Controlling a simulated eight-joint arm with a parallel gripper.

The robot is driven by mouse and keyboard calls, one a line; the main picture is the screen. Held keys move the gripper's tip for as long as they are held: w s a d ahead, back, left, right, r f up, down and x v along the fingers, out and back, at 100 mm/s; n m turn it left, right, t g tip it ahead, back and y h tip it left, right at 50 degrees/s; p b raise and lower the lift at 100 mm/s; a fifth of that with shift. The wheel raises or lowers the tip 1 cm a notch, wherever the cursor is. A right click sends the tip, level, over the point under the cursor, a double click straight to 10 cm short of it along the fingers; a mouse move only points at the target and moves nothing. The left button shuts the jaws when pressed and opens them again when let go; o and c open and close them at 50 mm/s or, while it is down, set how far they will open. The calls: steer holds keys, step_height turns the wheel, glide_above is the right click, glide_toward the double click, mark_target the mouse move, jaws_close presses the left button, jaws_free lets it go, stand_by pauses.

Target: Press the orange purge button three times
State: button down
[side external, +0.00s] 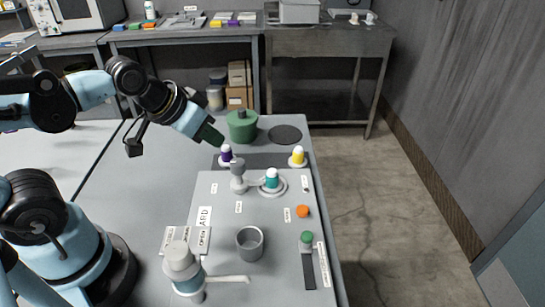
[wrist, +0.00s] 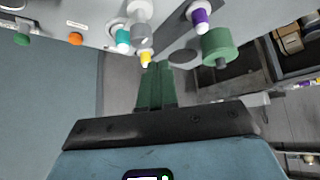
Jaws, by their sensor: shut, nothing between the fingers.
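The orange purge button (side external: 302,211) is a small round cap on the light grey panel (side external: 225,220), near its right edge. In the wrist view the orange button (wrist: 75,38) is at the upper left, well away from my fingers. My gripper (side external: 212,138) is above the far left part of the table, beside the green pot and up and left of the button. It is shut and empty, with its green fingers (wrist: 156,72) together. Nothing touches the button, and it shows in both views.
A green knob on a slider (side external: 306,237) is nearer than the button. Teal (side external: 271,179), yellow (side external: 298,156) and purple (side external: 226,153) capped pieces stand farther back, near a grey post (side external: 238,175). A grey cup (side external: 250,243) stands left of the slider. The green pot (side external: 242,126) is at the back.

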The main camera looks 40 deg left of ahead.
steer(key=w+d+n+h, duration=0.1)
steer(key=w+d+h, duration=0.3)
steer(key=d, duration=0.5)
steer(key=n+h, duration=0.1)
glide_above(297, 209)
steer(key=shift+t, duration=0.3)
steer(key=shift+f, duration=4.4)
steer(key=shift+f, duration=0.15)
steer(key=shift+f, duration=0.3)
